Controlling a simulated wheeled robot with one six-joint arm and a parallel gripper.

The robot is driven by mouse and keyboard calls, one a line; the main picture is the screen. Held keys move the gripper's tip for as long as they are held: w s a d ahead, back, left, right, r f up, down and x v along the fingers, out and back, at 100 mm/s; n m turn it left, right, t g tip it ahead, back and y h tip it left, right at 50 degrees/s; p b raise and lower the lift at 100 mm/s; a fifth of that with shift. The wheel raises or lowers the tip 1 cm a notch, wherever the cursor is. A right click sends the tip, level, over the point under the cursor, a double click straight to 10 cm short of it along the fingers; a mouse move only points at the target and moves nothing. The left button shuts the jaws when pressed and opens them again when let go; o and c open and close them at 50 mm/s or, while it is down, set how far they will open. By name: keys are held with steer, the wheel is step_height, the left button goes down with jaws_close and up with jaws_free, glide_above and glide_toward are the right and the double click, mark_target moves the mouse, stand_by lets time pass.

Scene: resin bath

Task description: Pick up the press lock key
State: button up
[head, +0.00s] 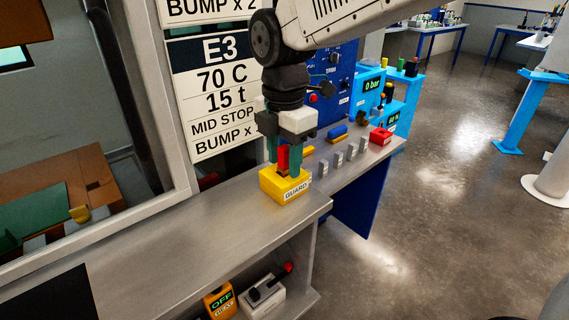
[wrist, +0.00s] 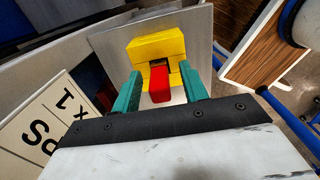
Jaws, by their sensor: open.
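The press lock key appears to be the red piece (head: 283,158) standing up out of the yellow block labelled GUARD (head: 285,187) on the grey bench. In the wrist view the red piece (wrist: 160,84) comes out of a slot in the yellow block (wrist: 155,47). My gripper (head: 283,158) points down over the block with its green fingers on either side of the red piece. In the wrist view the fingers (wrist: 165,90) are apart, with a gap between each of them and the red piece. The lower part of the red piece is hidden in the block.
On the bench to the right stand several grey posts (head: 338,160), a blue piece (head: 338,131) and a red block (head: 381,136). A sign board (head: 215,80) and window frame rise close behind. A lower shelf holds an orange OFF box (head: 220,301) and a lever box (head: 262,297).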

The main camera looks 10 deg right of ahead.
steer(key=shift+c, duration=0.3)
jaws_close()
steer(key=shift+r, duration=0.1)
